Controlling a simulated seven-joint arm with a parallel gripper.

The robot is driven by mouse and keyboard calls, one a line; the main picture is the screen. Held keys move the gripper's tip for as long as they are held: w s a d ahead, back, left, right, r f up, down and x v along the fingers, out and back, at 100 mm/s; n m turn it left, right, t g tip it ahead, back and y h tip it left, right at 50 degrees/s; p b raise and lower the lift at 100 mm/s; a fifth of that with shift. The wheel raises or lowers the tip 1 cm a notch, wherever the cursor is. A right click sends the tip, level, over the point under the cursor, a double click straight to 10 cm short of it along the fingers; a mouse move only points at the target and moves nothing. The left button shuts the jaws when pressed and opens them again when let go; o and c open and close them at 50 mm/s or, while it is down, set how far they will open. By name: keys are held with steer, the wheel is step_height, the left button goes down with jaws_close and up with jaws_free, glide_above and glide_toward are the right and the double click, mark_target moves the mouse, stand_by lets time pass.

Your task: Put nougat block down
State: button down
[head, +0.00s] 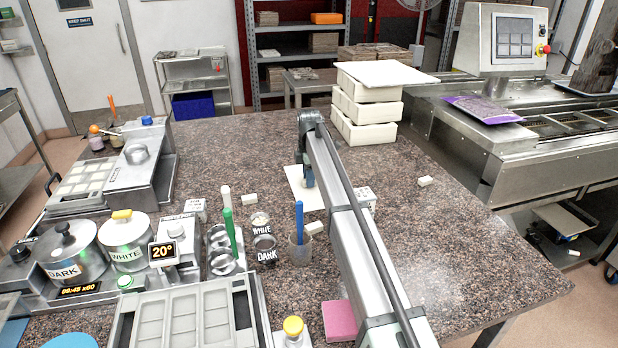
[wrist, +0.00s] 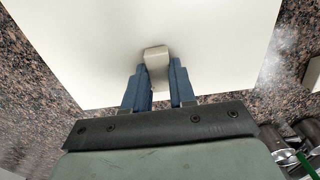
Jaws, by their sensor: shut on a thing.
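My gripper (head: 308,180) is over a white sheet (head: 300,198) on the granite table, in the middle of the head view. In the wrist view its blue fingers (wrist: 158,70) are shut on a small cream nougat block (wrist: 156,53). The block's far end sticks out past the fingertips. The white sheet (wrist: 215,35) fills most of the wrist view behind the block. I cannot tell whether the block touches the sheet. In the head view the block is not discernible, and my arm covers part of the sheet's right side.
Loose pale blocks lie on the table, one at left (head: 250,199), one by the cup (head: 315,228) and one at right (head: 425,181). A cup with a blue-handled tool (head: 299,225) stands in front. Stacked white moulds (head: 368,110) stand behind. The table's right side is mostly clear.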

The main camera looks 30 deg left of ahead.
steer(key=shift+f, duration=0.1)
steer(key=c, duration=0.9)
jaws_free()
step_height(320, 180, up, 12)
steer(key=shift+r, duration=0.1)
steer(key=o, duration=0.5)
